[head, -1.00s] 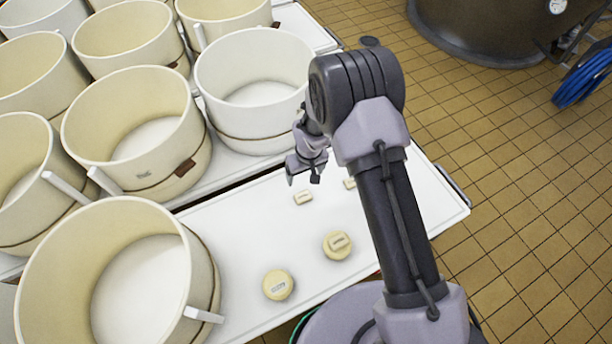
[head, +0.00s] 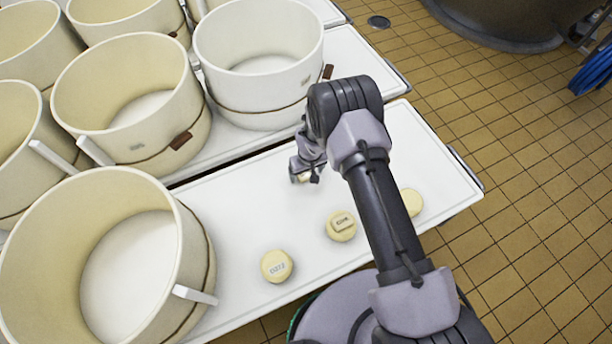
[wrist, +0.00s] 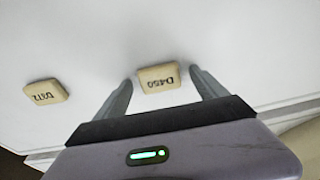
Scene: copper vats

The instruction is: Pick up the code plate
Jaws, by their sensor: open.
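A small cream code plate marked "D450" (wrist: 159,78) lies on the white table top, between the two fingertips of my gripper (wrist: 162,80) in the wrist view. The fingers are apart, with a narrow gap showing on each side of the plate. In the head view my gripper (head: 304,176) is low over the table, and a bit of the pale plate shows at its tips. A second code plate, marked "D372" (wrist: 46,92), lies to the left in the wrist view. It is hidden behind my arm in the head view.
Large cream tubs (head: 130,95) crowd the left and back.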

